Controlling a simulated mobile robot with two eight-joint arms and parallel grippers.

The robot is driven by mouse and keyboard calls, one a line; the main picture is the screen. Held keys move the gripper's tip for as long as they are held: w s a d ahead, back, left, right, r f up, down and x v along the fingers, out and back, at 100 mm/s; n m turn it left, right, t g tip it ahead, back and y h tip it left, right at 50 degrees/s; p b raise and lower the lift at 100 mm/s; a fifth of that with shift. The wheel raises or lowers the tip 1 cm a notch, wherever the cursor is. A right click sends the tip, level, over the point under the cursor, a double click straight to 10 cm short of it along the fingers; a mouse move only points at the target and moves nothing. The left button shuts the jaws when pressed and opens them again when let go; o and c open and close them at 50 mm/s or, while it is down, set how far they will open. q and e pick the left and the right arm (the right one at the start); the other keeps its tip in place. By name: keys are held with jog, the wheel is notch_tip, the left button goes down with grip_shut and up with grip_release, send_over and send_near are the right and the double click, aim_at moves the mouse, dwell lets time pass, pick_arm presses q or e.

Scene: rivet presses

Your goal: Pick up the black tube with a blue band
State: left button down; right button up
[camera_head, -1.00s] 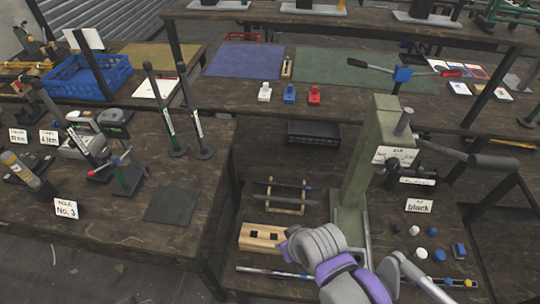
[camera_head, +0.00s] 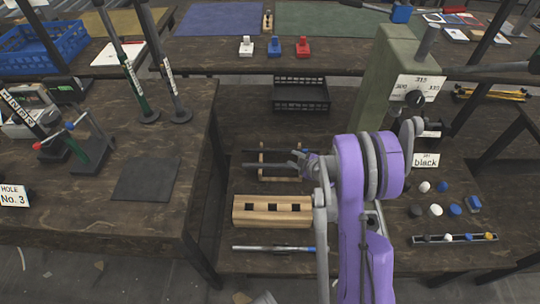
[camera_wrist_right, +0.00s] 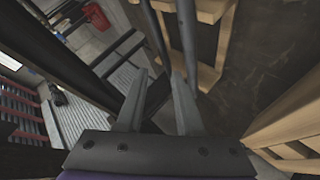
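Two dark tubes lie across a small wooden rack on the lower shelf: a back tube (camera_head: 266,151) and a front tube (camera_head: 262,165). I cannot make out a blue band on either now; my gripper hides their right ends. My right gripper (camera_head: 300,164) is at the right end of the rack, very near the tubes. In the right wrist view its fingers (camera_wrist_right: 159,98) are apart, with one dark tube (camera_wrist_right: 157,35) and one grey tube (camera_wrist_right: 187,40) just ahead. I cannot tell whether either is between the fingers. My left gripper is out of view.
A wooden block with square holes (camera_head: 240,215) stands in front of the rack, with a silver rod with a blue end (camera_head: 265,248) before it. The green press (camera_head: 385,75) rises at right, and a black crate (camera_head: 300,98) sits behind. Small caps (camera_head: 436,210) lie at right.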

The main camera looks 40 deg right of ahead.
jog(key=d+f, duration=0.2)
jog(key=b, duration=0.1)
send_near(281, 151)
jog(key=x, duration=0.2)
jog(key=shift+w+f, duration=0.25)
jog(key=shift+f, duration=0.1)
jog(key=b+x, duration=0.1)
jog(key=x, duration=0.4)
jog(key=shift+w+d+b, duration=0.1)
jog(key=shift+w+b, duration=0.1)
jog(key=shift+b, duration=0.15)
jog(key=shift+s+r, duration=0.1)
grip_shut()
